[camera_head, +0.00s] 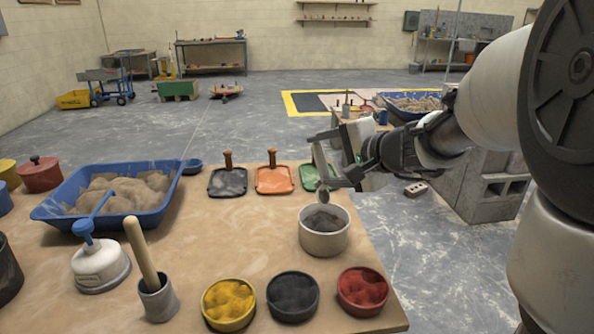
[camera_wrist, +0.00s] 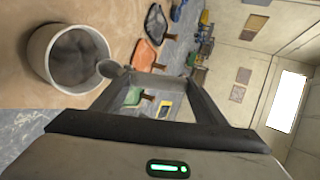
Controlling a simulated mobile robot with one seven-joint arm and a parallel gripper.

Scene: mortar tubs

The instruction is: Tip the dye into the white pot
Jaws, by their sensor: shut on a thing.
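The white pot (camera_head: 325,243) stands near the table's right edge with grey powder in it; it also shows in the wrist view (camera_wrist: 40,58). My gripper (camera_head: 328,160) is shut on the handle of a small grey scoop (camera_head: 323,196). The scoop's bowl hangs above the pot's far rim in the head view. In the wrist view the scoop (camera_wrist: 112,69) overlaps the pot's rim, in front of my gripper (camera_wrist: 157,84). I cannot tell what the scoop holds. Bowls of yellow dye (camera_head: 229,302), black dye (camera_head: 292,295) and red dye (camera_head: 362,289) stand along the near edge.
A blue tub (camera_head: 60,212) of sand stands at the left. Black (camera_head: 228,182), orange (camera_head: 274,180) and green (camera_head: 308,178) floats lie behind the pot. A mortar with a pestle (camera_head: 158,300) and a white jar with a blue handle (camera_head: 100,266) stand at front left.

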